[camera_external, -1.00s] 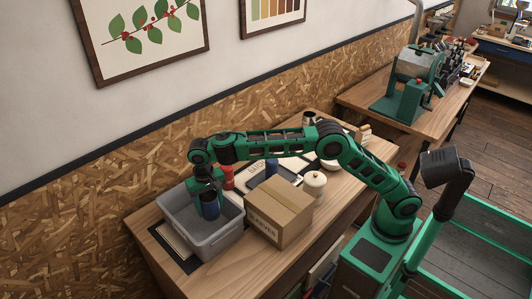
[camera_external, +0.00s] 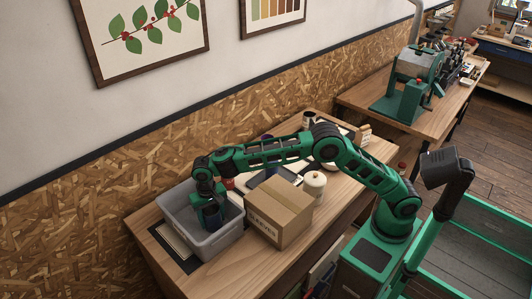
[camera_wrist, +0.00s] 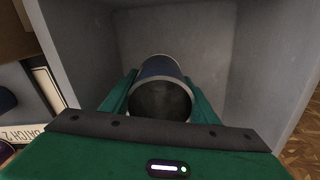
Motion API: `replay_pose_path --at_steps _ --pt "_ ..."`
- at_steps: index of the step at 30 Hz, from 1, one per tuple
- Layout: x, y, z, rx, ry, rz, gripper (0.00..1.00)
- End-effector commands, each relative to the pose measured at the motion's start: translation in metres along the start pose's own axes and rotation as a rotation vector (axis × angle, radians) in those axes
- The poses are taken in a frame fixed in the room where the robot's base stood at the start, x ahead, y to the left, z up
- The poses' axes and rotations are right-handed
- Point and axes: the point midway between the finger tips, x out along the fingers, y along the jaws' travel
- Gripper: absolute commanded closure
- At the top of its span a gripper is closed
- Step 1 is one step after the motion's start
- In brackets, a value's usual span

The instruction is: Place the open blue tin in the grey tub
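The grey tub (camera_external: 222,243) stands at the left end of the wooden table. My gripper (camera_external: 210,215) reaches down inside it, pointing downward. The blue tin (camera_wrist: 160,69) is between my gripper's fingers in the wrist view, with its open, dark mouth facing the camera. The fingers press on both its sides, so the gripper is shut on it. The tub's walls (camera_wrist: 75,60) rise around the tin. The tin's lower end is hidden, so I cannot tell whether it touches the tub floor.
A cardboard box (camera_external: 280,212) stands just right of the tub. Behind it are a red tin (camera_external: 228,183), a dark tray and a cream lidded jar (camera_external: 313,185). A dark mat (camera_external: 172,247) lies at the tub's left. The wood-chip wall (camera_external: 90,230) is close behind.

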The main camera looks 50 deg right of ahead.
Motion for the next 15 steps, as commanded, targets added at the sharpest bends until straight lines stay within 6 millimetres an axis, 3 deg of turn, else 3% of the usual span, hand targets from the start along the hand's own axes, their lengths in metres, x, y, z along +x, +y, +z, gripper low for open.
replay_pose_path --at_steps 10,15 --pt "-0.001 0.0 0.0 0.0 0.0 0.0 0.38" --pt "-0.013 0.0 0.0 0.0 0.001 -0.001 0.38"
